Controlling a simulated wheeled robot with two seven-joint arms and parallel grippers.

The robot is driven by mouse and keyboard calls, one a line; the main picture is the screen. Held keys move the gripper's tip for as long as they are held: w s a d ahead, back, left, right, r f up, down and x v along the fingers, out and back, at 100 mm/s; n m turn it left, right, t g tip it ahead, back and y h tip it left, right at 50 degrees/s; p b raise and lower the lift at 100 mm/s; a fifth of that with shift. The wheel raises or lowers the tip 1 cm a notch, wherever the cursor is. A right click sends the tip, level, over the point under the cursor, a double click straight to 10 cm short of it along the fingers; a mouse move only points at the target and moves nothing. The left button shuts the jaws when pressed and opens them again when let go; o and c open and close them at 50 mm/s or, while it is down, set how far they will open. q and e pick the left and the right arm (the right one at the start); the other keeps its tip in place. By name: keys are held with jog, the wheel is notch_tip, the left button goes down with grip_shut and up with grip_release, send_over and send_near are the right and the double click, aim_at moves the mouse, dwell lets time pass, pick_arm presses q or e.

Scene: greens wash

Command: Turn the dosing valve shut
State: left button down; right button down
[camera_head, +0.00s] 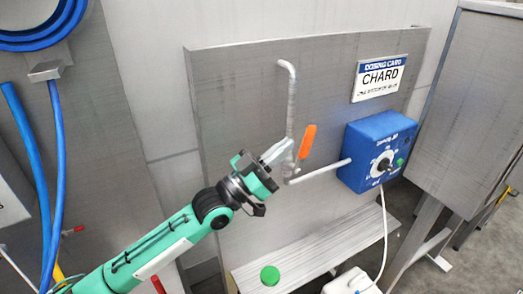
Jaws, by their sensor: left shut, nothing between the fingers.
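The dosing valve has an orange lever handle (307,142) on a thin grey pipe (291,100) against a grey panel. The handle stands near upright, tilted a little to the right at its top. My left gripper (279,153) is shut and empty, with its fingertips just left of the handle, close to the pipe and valve body. Whether the fingertips touch the valve cannot be told. The valve body is partly hidden behind the fingers. My right gripper is not in view.
A blue dosing box (365,165) with a dial is fixed at the right end of the pipe. A sign reading CHARD (380,78) hangs above it. Blue hoses (55,140) hang at left.

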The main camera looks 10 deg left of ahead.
aim_at(304, 152)
pick_arm(q)
jog(key=shift+w+d+f+p, duration=0.2)
jog(key=shift+w+d+p, duration=0.1)
jog(key=shift+w+d, duration=0.4)
jog(key=shift+d+f, duration=0.1)
jog(key=shift+d, duration=0.1)
jog(key=shift+d+f, duration=0.1)
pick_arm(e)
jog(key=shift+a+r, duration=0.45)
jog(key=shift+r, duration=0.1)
pick_arm(q)
jog(key=shift+w+d, duration=0.1)
jog(key=shift+w, duration=0.1)
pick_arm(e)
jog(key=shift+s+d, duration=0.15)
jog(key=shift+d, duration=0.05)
